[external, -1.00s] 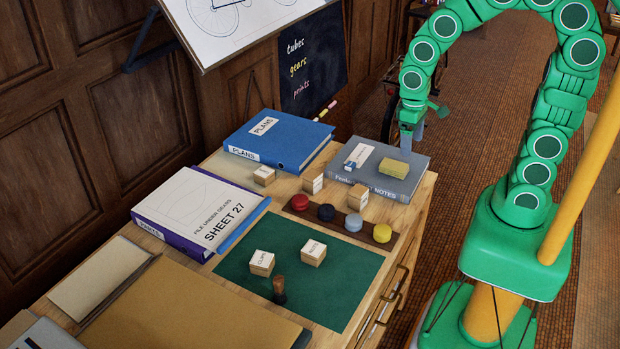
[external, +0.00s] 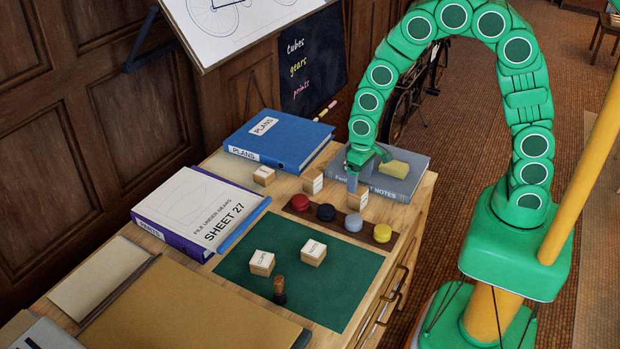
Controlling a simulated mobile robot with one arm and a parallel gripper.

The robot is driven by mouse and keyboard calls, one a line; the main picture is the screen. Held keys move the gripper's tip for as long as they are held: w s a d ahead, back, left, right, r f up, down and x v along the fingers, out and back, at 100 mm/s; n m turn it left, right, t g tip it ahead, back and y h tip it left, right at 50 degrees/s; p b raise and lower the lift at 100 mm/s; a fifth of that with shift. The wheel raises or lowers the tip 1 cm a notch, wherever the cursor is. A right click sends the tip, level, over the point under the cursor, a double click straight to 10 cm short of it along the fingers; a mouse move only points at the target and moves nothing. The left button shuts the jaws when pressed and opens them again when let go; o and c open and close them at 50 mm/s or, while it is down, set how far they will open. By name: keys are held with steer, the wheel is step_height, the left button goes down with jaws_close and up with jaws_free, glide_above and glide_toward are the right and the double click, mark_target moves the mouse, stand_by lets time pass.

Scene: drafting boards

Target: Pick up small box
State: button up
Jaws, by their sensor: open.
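Several small wooden boxes with white labelled tops stand on the desk. One small box (external: 358,198) is by the grey book, behind the row of round pieces. Others are the middle box (external: 312,182), the left box (external: 264,176), and two on the green mat, one box (external: 262,263) and another box (external: 313,253). My gripper (external: 352,184) points down at the box by the grey book, over or just behind it. It is open, and I see nothing held in it. Whether it touches the box cannot be told. It hides part of the grey book.
The grey book (external: 406,185) carries a yellow block (external: 394,169). A blue binder (external: 278,141) lies behind the boxes. A brown strip (external: 381,233) holds several round pieces. A stamp (external: 279,290) stands on the green mat (external: 335,283), which has free room on its right.

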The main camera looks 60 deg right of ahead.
mark_target(361, 190)
steer(key=shift+a+f, duration=0.15)
steer(key=shift+f, duration=3.85)
steer(key=shift+c, duration=0.3)
steer(key=c, duration=1)
steer(key=shift+r, duration=0.2)
